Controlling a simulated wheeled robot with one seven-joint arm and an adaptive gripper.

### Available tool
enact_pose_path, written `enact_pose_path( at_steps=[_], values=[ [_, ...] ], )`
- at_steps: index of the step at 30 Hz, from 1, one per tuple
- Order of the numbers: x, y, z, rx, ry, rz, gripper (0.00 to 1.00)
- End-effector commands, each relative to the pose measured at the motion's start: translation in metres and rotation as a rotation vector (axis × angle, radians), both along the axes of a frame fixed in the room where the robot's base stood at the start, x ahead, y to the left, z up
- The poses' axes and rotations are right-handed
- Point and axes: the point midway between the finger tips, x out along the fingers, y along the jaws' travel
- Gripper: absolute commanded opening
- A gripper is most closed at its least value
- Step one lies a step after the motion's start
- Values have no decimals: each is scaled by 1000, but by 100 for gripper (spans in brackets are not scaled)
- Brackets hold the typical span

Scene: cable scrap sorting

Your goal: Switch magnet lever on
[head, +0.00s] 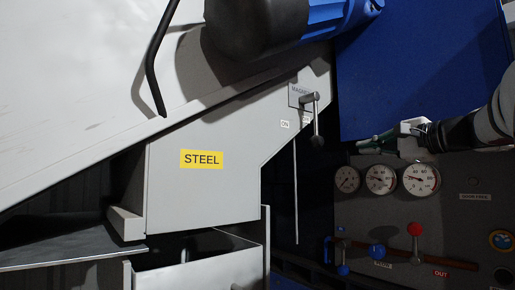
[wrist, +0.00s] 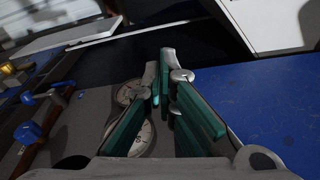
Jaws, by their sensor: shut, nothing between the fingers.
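The magnet lever (head: 316,122) is a grey metal arm with a rounded end, mounted on a small plate marked MAGNET at the upper right of the grey housing. It hangs down from its pivot, its end pointing away from the ON label (head: 285,124) on the left. A second label beside the lever is partly hidden by it. My gripper (head: 364,144), with green finger pads, is to the right of the lever and a little lower in the picture, apart from it. The fingers are shut and empty; they also show in the wrist view (wrist: 162,75).
A blue panel (head: 420,70) stands above my gripper. Below it is a grey control panel with several gauges (head: 380,179), blue handles (head: 376,251) and a red knob (head: 415,229). A yellow STEEL label (head: 202,159) is on the housing. A blue motor (head: 330,15) is above the lever.

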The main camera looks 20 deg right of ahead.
Motion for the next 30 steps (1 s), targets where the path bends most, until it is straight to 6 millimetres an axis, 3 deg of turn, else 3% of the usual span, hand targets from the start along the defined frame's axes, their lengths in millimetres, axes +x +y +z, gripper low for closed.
enact_pose_path(
  at_steps=[14,30],
  values=[
    [10,2,1,2,-3,1,0],
    [100,22,-2,2,-2,4,0]
  ],
)
